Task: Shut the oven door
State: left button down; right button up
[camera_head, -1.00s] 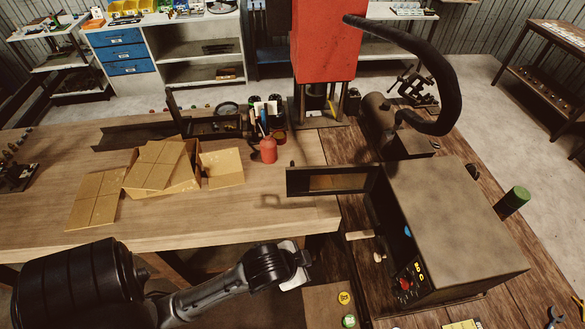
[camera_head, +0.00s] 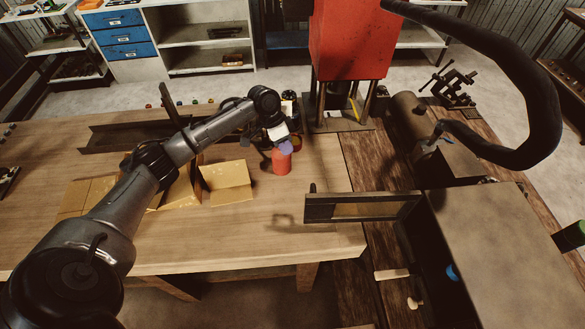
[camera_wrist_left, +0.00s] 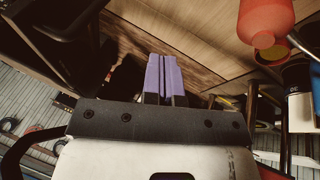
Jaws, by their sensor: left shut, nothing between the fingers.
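The oven (camera_head: 490,240) stands at the right of the bench in the head view. Its door (camera_head: 362,207) is swung open to the left, a dark framed panel with a window and a small handle (camera_head: 313,188) near its free end. My left gripper (camera_head: 286,147) is beyond the door, above the bench by the red bottle, apart from the door. In the left wrist view its purple fingertips (camera_wrist_left: 162,75) are together with nothing between them. The door is not clearly identifiable in the wrist view. My right gripper is not in view.
The red bottle (camera_head: 282,162) is close to my left gripper and shows in the wrist view (camera_wrist_left: 265,20). An open cardboard box (camera_head: 227,182) lies under my left arm. A red press (camera_head: 350,45) stands behind. Bare bench top lies left of the door.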

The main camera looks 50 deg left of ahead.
pick_arm(q)
jog(key=s+d+f+m+h+p, duration=0.1)
jog(key=d+f+p, duration=0.4)
jog(key=d, duration=0.6)
notch_tip(320, 180, down, 2)
jog(key=shift+f+m+h, duration=0.1)
jog(key=shift+m+h, duration=0.5)
jog(key=shift+h, duration=0.1)
jog(key=shift+s, duration=0.1)
jog(key=shift+d, duration=0.1)
